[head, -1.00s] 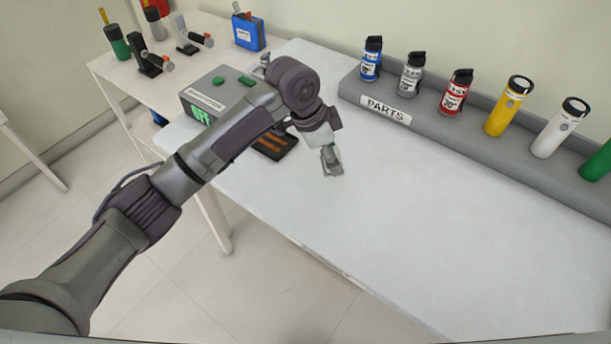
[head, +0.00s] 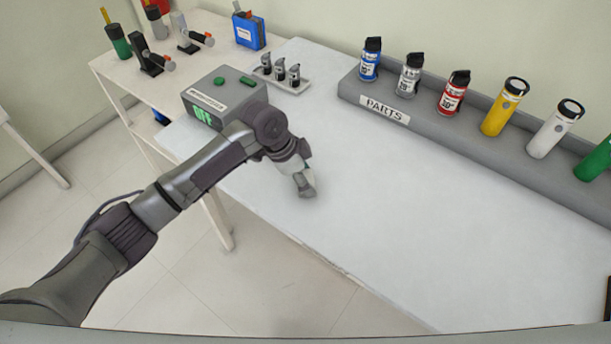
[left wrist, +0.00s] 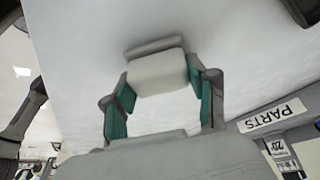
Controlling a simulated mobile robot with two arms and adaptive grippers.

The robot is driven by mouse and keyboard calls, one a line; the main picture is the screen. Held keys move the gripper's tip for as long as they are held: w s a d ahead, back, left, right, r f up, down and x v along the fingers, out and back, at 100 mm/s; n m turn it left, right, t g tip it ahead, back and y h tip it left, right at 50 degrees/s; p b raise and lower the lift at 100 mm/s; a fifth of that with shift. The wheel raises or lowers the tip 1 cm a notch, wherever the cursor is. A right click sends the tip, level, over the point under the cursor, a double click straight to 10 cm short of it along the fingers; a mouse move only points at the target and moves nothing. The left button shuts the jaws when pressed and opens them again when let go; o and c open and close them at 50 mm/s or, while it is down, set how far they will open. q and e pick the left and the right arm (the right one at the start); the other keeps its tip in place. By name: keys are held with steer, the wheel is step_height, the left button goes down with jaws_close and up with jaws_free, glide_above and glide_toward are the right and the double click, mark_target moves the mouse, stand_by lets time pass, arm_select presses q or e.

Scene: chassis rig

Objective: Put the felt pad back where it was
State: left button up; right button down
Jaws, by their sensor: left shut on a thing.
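My left gripper (head: 306,183) is low over the white table (head: 400,230), left of its middle. In the left wrist view its teal-lined fingers (left wrist: 163,85) are shut on a pale, rounded block (left wrist: 157,74), which I take to be the felt pad. A grey bar shows along the block's far edge. In the head view the fingers mostly hide the block, and I cannot tell whether it touches the table. My right gripper cannot be made out.
A grey box (head: 222,92) with green buttons stands behind my left arm. Beyond it is a small tray (head: 297,86) with three small bottles. A grey PARTS rack (head: 430,125) holds cans and torches along the wall. The table's middle is clear.

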arm_select(q)
steer(key=o, duration=1.1)
steer(key=shift+f, duration=0.1)
steer(key=b+v, duration=0.1)
steer(key=v, duration=1.1)
steer(key=shift+s, duration=0.1)
